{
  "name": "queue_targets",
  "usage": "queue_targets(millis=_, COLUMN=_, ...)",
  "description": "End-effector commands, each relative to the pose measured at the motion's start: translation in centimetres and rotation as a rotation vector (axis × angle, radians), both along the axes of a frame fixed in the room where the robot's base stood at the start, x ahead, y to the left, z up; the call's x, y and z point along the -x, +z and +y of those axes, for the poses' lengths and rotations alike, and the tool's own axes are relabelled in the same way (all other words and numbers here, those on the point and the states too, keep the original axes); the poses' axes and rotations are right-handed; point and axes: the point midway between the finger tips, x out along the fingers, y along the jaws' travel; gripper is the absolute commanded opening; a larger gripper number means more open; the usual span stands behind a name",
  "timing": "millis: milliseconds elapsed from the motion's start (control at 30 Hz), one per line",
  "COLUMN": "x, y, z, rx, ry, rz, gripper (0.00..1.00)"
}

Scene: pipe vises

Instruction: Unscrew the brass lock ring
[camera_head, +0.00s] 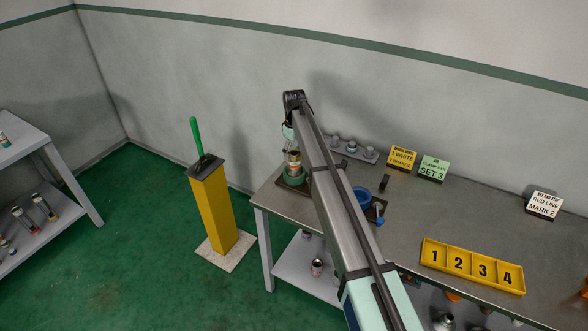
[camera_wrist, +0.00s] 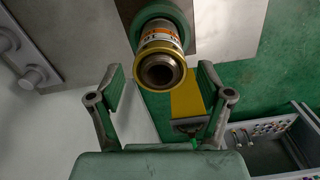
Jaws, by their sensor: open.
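The brass lock ring (camera_wrist: 160,50) sits near the open end of a short pipe assembly in the wrist view, beside a band with white and orange markings. The dark pipe mouth (camera_wrist: 160,75) faces the camera. The assembly rises from a round green vise (camera_wrist: 178,14). My gripper (camera_wrist: 162,84) is open, with one finger on each side of the pipe mouth and visible gaps between. In the head view my gripper (camera_head: 290,131) is just above the assembly, partly hidden by my arm.
A yellow post (camera_head: 212,208) with a green handle stands left of the bench. A shelf (camera_head: 40,215) stands farther left.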

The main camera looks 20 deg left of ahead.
Motion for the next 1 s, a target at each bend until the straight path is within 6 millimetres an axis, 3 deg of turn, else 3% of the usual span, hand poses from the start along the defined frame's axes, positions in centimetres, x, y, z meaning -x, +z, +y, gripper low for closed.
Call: queue_targets(millis=1000, x=-0.03, y=0.00, z=-0.03, rx=0.000, ry=-1.185, rz=0.000, gripper=0.78)
